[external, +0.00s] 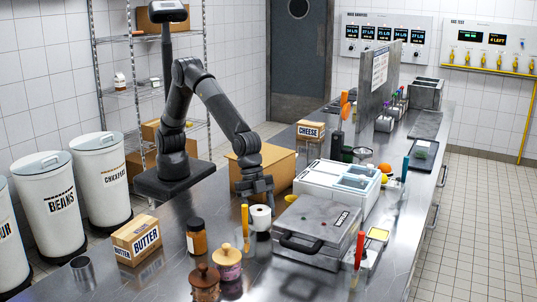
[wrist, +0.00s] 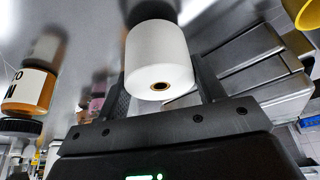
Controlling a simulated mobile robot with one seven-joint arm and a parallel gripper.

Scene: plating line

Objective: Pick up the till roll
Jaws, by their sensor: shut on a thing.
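The till roll is a white paper cylinder with a small brown core. It stands on the steel counter in the external view (external: 261,218), directly under my gripper (external: 256,190). In the wrist view the till roll (wrist: 160,58) sits between my two fingers (wrist: 162,92), one on each side of it. My gripper is shut on the roll. Whether the roll's bottom touches the counter is hard to tell.
A steel press with a black handle (external: 318,226) stands close on the right. A glass with a yellow utensil (external: 245,236) and an amber jar (external: 197,237) are in front and left. A cardboard box (external: 275,166) is behind. A butter box (external: 136,240) is farther left.

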